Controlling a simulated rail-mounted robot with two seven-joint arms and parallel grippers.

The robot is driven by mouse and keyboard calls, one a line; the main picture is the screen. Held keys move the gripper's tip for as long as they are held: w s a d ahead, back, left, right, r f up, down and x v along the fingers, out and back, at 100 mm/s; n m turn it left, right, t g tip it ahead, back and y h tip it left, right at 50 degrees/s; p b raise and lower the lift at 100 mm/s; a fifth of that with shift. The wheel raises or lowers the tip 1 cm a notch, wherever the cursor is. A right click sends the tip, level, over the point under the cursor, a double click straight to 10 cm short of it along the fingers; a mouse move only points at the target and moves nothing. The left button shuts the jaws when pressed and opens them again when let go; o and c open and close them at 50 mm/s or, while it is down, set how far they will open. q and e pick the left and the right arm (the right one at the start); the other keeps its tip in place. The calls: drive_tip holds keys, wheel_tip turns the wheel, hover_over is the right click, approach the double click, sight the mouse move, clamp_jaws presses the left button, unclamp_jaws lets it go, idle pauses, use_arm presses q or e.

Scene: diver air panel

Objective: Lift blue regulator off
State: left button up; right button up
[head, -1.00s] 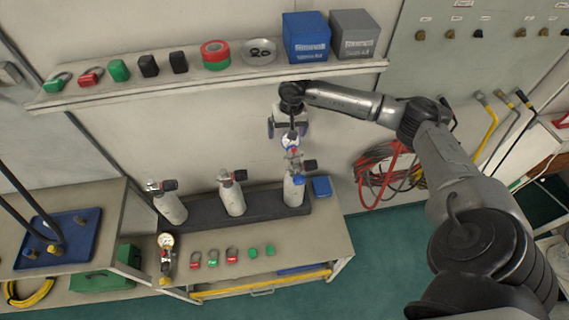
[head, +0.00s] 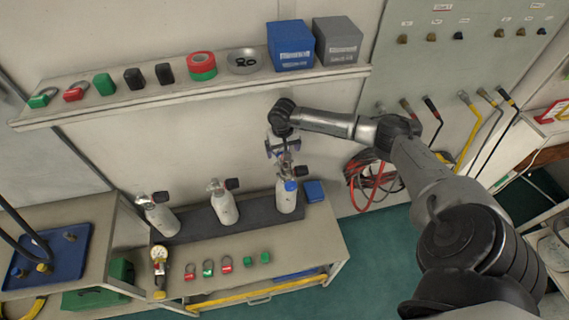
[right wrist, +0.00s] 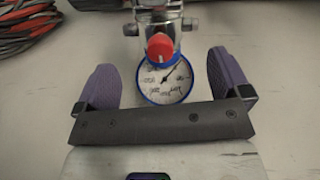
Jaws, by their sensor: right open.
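The blue regulator (head: 285,168) is on top of the rightmost grey cylinder (head: 286,200), which stands in a dark rack on the bench. In the right wrist view, its round gauge (right wrist: 167,84) has a blue rim and white face, with a red knob (right wrist: 160,47) and metal fittings above it. My right gripper (head: 282,147) is open, just above the regulator. In the right wrist view its purple fingers (right wrist: 164,72) are on either side of the gauge, with gaps on both sides. My left gripper is not in view.
Two more cylinders (head: 225,207) stand to the left in the dark rack (head: 190,224). Another gauge regulator (head: 159,265) and several red and green tags (head: 226,265) lie in front. A shelf (head: 190,94) with boxes runs above. Coiled hoses (head: 368,178) hang to the right.

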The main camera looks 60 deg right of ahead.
drive_tip(key=shift+w+f+p, duration=0.1)
drive_tip(key=shift+f+p, duration=0.2)
drive_tip(key=shift+f, duration=1.9)
drive_tip(key=c, duration=1.2)
